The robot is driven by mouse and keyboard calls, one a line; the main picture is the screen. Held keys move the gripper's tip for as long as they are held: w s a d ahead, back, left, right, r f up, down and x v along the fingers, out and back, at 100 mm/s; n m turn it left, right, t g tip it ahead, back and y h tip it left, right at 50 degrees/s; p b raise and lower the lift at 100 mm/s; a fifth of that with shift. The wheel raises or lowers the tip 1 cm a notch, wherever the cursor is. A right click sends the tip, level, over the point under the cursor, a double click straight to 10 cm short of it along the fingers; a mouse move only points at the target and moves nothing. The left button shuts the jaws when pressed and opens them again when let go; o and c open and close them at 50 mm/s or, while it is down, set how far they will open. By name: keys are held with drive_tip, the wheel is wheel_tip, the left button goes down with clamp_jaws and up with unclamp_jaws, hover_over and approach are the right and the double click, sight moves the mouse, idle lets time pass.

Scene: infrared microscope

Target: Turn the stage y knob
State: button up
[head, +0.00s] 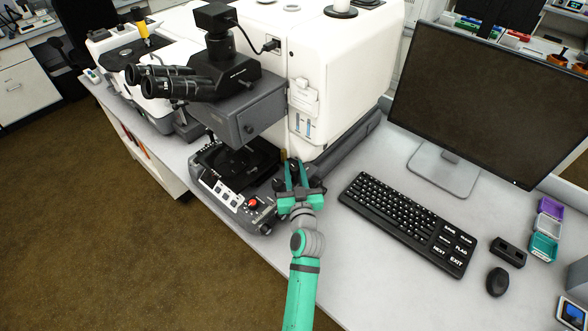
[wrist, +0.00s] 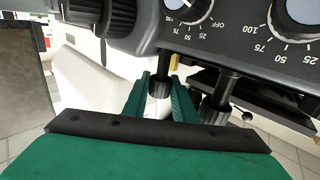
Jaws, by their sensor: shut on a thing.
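The infrared microscope (head: 235,110) stands on the bench with its dark stage (head: 240,160) under the grey head. My gripper (head: 296,176) is at the stage's right side, beside the microscope base. In the wrist view, the green fingers of my gripper (wrist: 161,100) lie on either side of a small dark hanging knob (wrist: 160,84), in the place of the stage y knob, and are shut on it. A second dark knob (wrist: 217,100) hangs from a shaft just right of the fingers. No label on either knob is readable.
Close by are the base's dial panel (wrist: 240,35) and a large ribbed focus knob (wrist: 88,12). A keyboard (head: 410,222), monitor (head: 485,100) and mouse (head: 497,281) are to the right. The bench between the gripper and keyboard is clear.

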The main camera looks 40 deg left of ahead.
drive_tip(key=shift+n+g+y, duration=0.4)
drive_tip(key=shift+g, duration=0.1)
drive_tip(key=n+g+y, duration=0.2)
drive_tip(key=g, duration=0.1)
drive_tip(key=n+g+y, duration=0.2)
drive_tip(key=n+g, duration=0.1)
drive_tip(key=g, duration=0.1)
drive_tip(key=shift+w+d, duration=0.1)
drive_tip(key=shift+w, duration=0.05)
drive_tip(key=n+g, duration=0.3)
drive_tip(key=g, duration=0.1)
drive_tip(key=shift+g+y, duration=0.3)
drive_tip(key=n+g, duration=0.2)
drive_tip(key=g, duration=0.1)
drive_tip(key=n+g+h, duration=0.1)
drive_tip(key=n+g, duration=0.2)
drive_tip(key=g, duration=0.1)
drive_tip(key=shift+s+n+g+h, duration=0.2)
drive_tip(key=shift+n+g+h, duration=1.05)
drive_tip(key=shift+g, duration=0.75)
drive_tip(key=shift+n+g+h, duration=0.25)
drive_tip(key=shift+n+g, duration=0.1)
drive_tip(key=shift+g, duration=0.05)
drive_tip(key=shift+f+n+g+h, duration=0.1)
drive_tip(key=shift+n+g+h, duration=0.4)
drive_tip(key=shift+g, duration=0.1)
drive_tip(key=shift+f, duration=0.1)
